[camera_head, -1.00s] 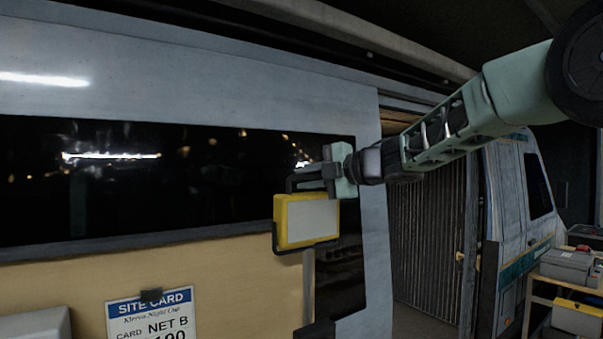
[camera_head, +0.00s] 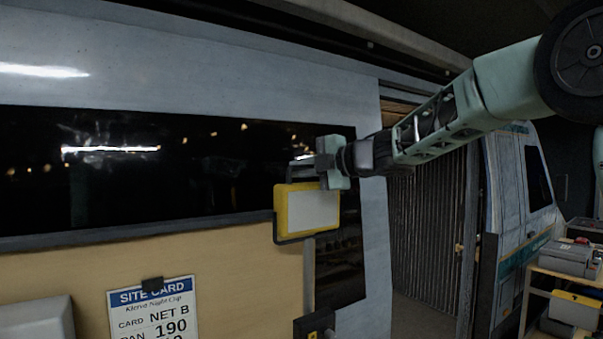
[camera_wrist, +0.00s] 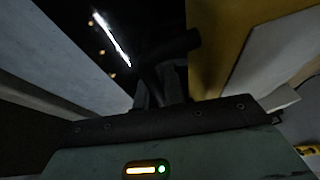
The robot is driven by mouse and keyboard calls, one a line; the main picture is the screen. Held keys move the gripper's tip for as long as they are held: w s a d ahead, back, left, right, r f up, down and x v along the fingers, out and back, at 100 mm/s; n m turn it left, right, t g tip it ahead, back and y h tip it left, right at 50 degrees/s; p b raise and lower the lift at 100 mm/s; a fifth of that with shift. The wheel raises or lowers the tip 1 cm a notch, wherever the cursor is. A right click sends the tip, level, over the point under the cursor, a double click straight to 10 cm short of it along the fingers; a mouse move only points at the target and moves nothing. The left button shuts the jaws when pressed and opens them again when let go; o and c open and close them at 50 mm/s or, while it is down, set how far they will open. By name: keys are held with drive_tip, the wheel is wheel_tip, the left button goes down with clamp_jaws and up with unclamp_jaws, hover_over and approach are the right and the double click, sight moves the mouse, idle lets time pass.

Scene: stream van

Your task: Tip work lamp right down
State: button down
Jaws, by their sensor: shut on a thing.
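The work lamp (camera_head: 313,211) has a yellow housing and a pale rectangular face, and stands on a grey post (camera_head: 309,270) before the dark window. Its face looks close to upright. My gripper (camera_head: 305,170) reaches in from the right at the lamp's top edge and is shut on a dark bar, apparently the lamp's handle. In the wrist view the jaws (camera_wrist: 165,82) close at a dark bar, with the lamp's yellow housing (camera_wrist: 211,40) just to the right. The exact contact is dark and partly hidden.
The van side has a long dark window (camera_head: 150,180). A site card (camera_head: 155,315) hangs at the lower left beside a grey box (camera_head: 35,322). A dark box (camera_head: 315,324) sits near the post's foot. Shelving with cases (camera_head: 568,260) stands at the far right.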

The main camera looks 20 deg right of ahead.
drive_tip(key=shift+s+d+f+n+t+y+b, duration=0.3)
drive_tip(key=shift+s+f+t+y+b, duration=0.25)
drive_tip(key=shift+b, duration=2.6)
drive_tip(key=s+n+t+y+b, duration=0.1)
drive_tip(key=b, duration=0.7)
drive_tip(key=s+d+f+n+t+y+b, duration=0.1)
drive_tip(key=s+y+b, duration=0.1)
drive_tip(key=b, duration=0.6)
drive_tip(key=s+n+t+y+b, duration=0.1)
drive_tip(key=s+t+y+b, duration=0.1)
drive_tip(key=b, duration=0.6)
drive_tip(key=shift+d+f+n+b, duration=0.25)
drive_tip(key=shift+n+b, duration=0.05)
drive_tip(key=n+y+b, duration=0.1)
drive_tip(key=b, duration=0.1)
drive_tip(key=s+y+b, duration=0.1)
drive_tip(key=b, duration=0.2)
drive_tip(key=shift+s+d+f+n+b, duration=0.2)
drive_tip(key=shift+f+n+b, duration=0.1)
drive_tip(key=shift+n, duration=0.1)
drive_tip(key=shift+s+b, duration=0.15)
drive_tip(key=shift+b, duration=0.25)
drive_tip(key=c, duration=1.8)
unclamp_jaws()
drive_tip(key=shift+o, duration=0.2)
drive_tip(key=shift+d, duration=0.1)
drive_tip(key=shift+s, duration=0.1)
